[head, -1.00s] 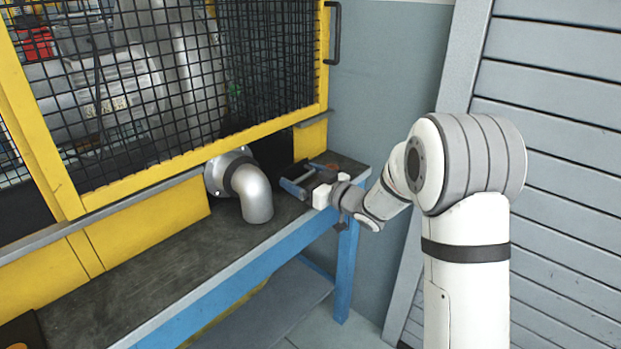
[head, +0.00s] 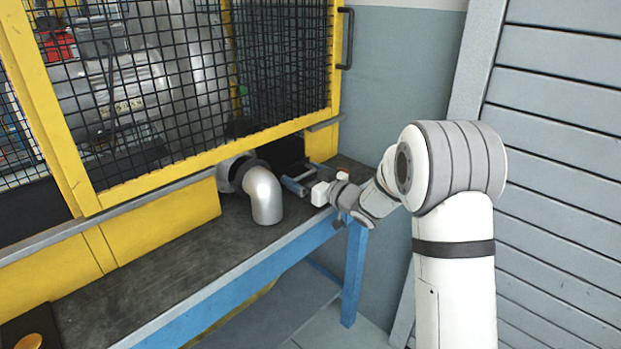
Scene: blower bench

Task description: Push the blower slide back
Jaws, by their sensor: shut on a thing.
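The blower slide seems to be the dark grey-blue piece (head: 293,185) on the bench under the cage's front edge, just right of the silver elbow pipe (head: 264,192). Its far part runs into the dark opening beneath the cage. My gripper (head: 318,180) comes in from the right, low over the bench. It is shut on the near end of this piece, with white blocks showing at the jaws. The exact contact is too small to make out.
The yellow mesh cage (head: 215,152) overhangs the bench on the left, close above my gripper. The elbow pipe stands just left. A grey slatted panel (head: 560,150) stands at the right.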

